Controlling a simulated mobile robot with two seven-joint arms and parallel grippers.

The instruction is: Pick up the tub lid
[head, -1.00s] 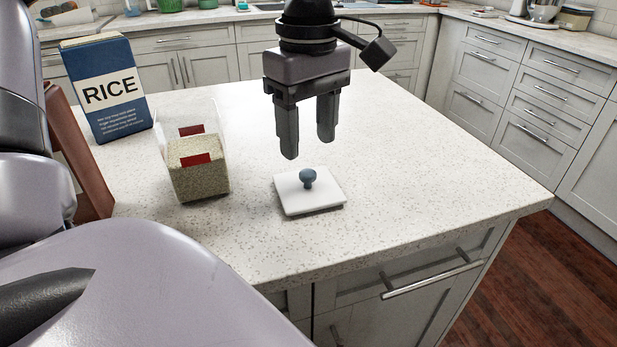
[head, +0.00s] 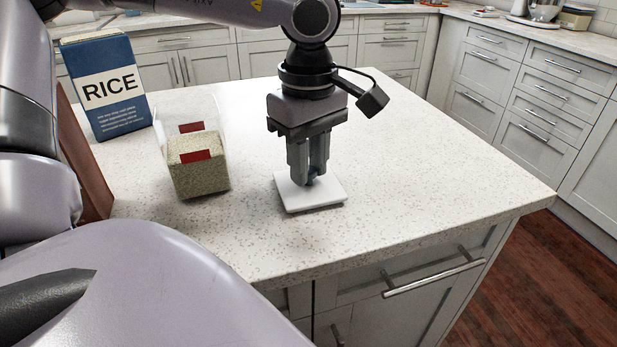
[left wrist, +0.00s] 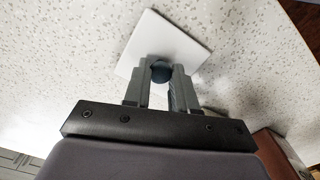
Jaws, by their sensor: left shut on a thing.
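The tub lid (head: 330,194) is a white square plate with a blue-grey knob. It lies flat on the speckled counter, and also shows in the left wrist view (left wrist: 185,35). My left gripper (head: 312,178) points down over the lid with its fingers shut on the knob, which they mostly hide. In the left wrist view the fingers (left wrist: 161,72) sit on either side of the round knob. A clear tub (head: 202,178) stands to the left of the lid, partly filled with grain and marked with red patches. My right gripper is not in view.
A blue and white rice box (head: 108,88) stands at the back left of the counter (head: 430,170). A brown board-like thing (head: 84,165) stands at the left edge. The counter right of the lid is clear. The front edge is close below the lid.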

